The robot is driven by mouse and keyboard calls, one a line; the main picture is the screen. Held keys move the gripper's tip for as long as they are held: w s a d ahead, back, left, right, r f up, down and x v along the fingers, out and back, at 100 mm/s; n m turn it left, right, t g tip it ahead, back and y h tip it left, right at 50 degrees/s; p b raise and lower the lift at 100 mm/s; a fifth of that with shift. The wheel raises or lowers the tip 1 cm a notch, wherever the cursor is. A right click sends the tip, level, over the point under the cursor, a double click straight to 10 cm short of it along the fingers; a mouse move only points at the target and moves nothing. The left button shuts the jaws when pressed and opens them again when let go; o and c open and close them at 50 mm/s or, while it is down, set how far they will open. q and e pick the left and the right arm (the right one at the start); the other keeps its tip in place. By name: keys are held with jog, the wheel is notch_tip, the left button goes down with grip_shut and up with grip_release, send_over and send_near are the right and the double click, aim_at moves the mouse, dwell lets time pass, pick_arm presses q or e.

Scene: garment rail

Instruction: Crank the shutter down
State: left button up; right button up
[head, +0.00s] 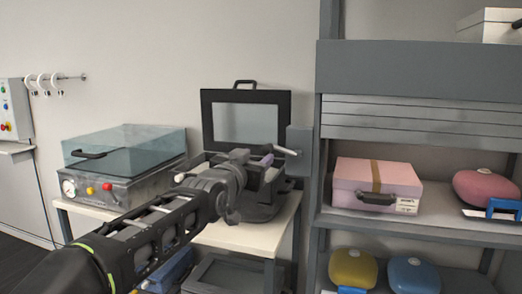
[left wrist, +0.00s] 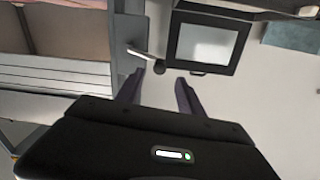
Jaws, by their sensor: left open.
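The shutter (head: 420,112) is a stack of light grey slats, partly lowered below the dark header of the shelf unit at the right. It also shows at the left of the left wrist view (left wrist: 62,76). A small crank handle (head: 286,151) sticks out from a grey box (head: 299,138) on the unit's left post. The crank handle (left wrist: 140,54) is just beyond my left fingertips in the wrist view. My left gripper (head: 266,162) is open and empty, close to the crank and not visibly around it. My right gripper is in neither view.
A black framed panel (head: 246,120) stands behind my left gripper on a small table (head: 236,238). A pink case (head: 376,186) and a pink rounded case (head: 488,187) sit on the shelf below the shutter. A clear-lidded machine (head: 122,165) stands at left.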

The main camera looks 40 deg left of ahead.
aim_at(265, 151)
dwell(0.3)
pick_arm(q)
jog(key=p+x, duration=0.2)
jog(key=x, duration=0.6)
jog(key=shift+s+d, duration=0.1)
jog(key=shift+c, duration=0.4)
grip_shut()
jog(key=shift+f, duration=0.1)
dwell(0.8)
